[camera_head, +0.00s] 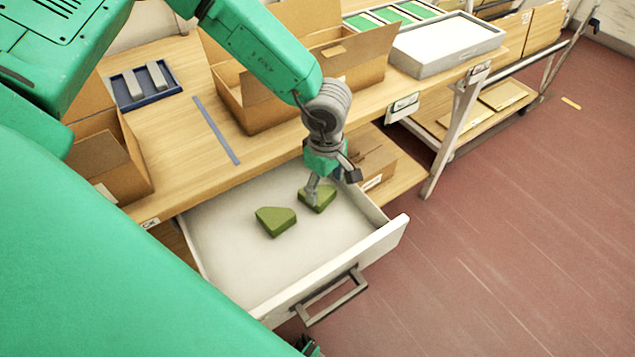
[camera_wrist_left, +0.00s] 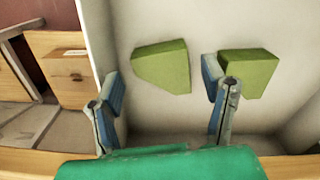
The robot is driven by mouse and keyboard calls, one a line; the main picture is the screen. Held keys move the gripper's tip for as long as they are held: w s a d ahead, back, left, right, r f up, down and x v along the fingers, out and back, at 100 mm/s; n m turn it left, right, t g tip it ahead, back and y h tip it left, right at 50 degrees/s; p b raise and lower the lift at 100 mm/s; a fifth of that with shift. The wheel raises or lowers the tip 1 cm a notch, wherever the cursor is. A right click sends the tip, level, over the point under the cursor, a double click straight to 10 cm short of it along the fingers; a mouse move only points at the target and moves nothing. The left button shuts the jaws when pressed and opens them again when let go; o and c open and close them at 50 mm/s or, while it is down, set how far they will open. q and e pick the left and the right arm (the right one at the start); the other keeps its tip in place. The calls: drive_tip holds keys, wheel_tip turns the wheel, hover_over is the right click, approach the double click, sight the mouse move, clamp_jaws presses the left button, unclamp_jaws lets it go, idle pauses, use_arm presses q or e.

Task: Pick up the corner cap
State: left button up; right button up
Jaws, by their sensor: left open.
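Two olive-green corner caps lie apart on the floor of an open white drawer (camera_head: 235,262). The right cap (camera_head: 325,203) is partly hidden by my left gripper (camera_head: 332,186); the left cap (camera_head: 276,221) shows in full. My left gripper is open and points down at the right cap. In the left wrist view, one cap (camera_wrist_left: 160,66) shows between and beyond the open fingers (camera_wrist_left: 163,88). The other cap (camera_wrist_left: 255,72) is beyond the right finger, which overlaps its edge. I cannot tell whether a finger touches a cap. My right gripper cannot be made out.
The drawer's front wall and handle (camera_head: 332,300) face the red floor. Above it, the wooden bench (camera_head: 190,150) holds open cardboard boxes (camera_head: 265,115), a blue tray (camera_head: 128,103) and a pale tray (camera_head: 445,55). A closed carton (camera_head: 372,160) is beside the drawer.

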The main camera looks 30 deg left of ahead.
sight(326, 196)
use_arm(q)
drive_tip(key=shift+a+f, duration=0.1)
drive_tip(key=shift+f, duration=0.2)
drive_tip(key=shift+d+f+b, duration=0.2)
drive_tip(key=shift+d+f, duration=0.05)
drive_tip(key=shift+f, duration=0.95)
drive_tip(key=shift+d+f+b, duration=0.15)
drive_tip(key=shift+d+f, duration=0.1)
drive_tip(key=shift+f, duration=0.9)
drive_tip(key=shift+a, duration=0.3)
drive_tip(key=c, duration=0.6)
